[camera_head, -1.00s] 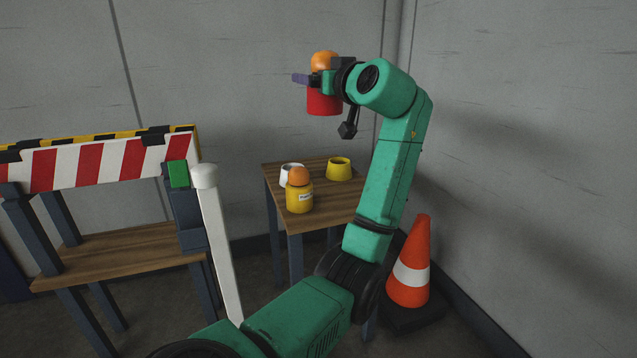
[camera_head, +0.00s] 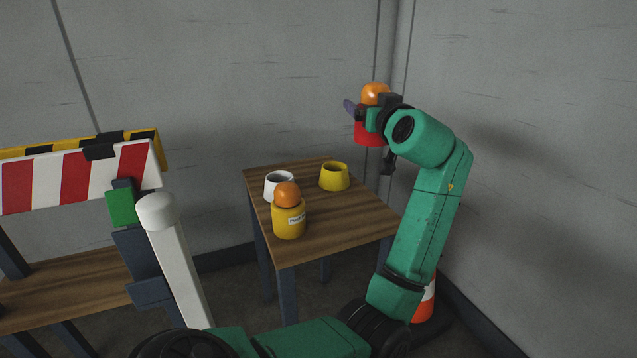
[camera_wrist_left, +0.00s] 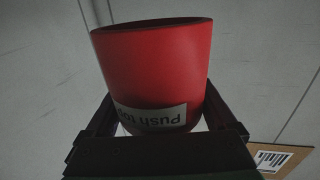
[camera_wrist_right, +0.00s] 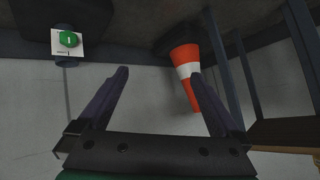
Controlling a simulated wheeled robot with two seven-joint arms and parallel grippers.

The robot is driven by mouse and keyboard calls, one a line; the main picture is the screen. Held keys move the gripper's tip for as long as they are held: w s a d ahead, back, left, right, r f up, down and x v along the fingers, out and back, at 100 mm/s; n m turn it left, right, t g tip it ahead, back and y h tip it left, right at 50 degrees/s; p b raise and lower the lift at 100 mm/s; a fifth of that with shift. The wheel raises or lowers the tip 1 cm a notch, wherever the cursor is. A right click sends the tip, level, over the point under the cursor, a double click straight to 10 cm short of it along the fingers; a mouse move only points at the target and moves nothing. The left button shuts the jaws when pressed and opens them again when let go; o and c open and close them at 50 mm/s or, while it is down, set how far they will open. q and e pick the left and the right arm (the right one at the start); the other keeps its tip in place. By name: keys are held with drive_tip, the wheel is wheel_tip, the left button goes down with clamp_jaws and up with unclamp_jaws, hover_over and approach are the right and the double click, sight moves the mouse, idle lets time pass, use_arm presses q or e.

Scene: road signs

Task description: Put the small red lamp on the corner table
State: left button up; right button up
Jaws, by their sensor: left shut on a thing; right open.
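The small red lamp (camera_head: 368,134) has a red cup-shaped base and an orange dome. My left gripper (camera_head: 362,114) is shut on it and holds it up in the air, upright, above and behind the right part of the corner table (camera_head: 345,218) in the head view. In the left wrist view the red base (camera_wrist_left: 155,65) sits between the fingers, its white label reading upside down. The table bears a yellow lamp with an orange dome (camera_head: 289,218), a white cup (camera_head: 273,190) and a yellow cup (camera_head: 334,180). My right gripper (camera_wrist_right: 159,72) is open and empty.
A striped barrier (camera_head: 75,178), a white post (camera_head: 175,255) and a wooden shelf (camera_head: 60,285) stand left of the table. A traffic cone (camera_head: 424,302) is partly hidden behind my left arm. Walls close in behind and right.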

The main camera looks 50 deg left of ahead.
use_arm(q)
drive_tip(key=f+b, duration=0.2)
drive_tip(key=f, duration=0.4)
drive_tip(key=f+b, duration=0.2)
drive_tip(key=f, duration=0.5)
drive_tip(key=f+b, duration=0.3)
drive_tip(key=f, duration=0.3)
drive_tip(key=shift+s+d+f, duration=0.15)
drive_tip(key=shift+d+f, duration=0.1)
drive_tip(key=shift+r, duration=0.15)
use_arm(e)
wheel_tip(320, 180, down, 7)
drive_tip(key=a+m+t+y, duration=0.1)
drive_tip(key=a+t, duration=0.1)
drive_tip(key=t, duration=0.1)
drive_tip(key=shift+s+t, duration=0.25)
drive_tip(key=shift+t, duration=0.05)
use_arm(q)
drive_tip(key=o, duration=1.4)
use_arm(e)
drive_tip(key=shift+a, duration=0.1)
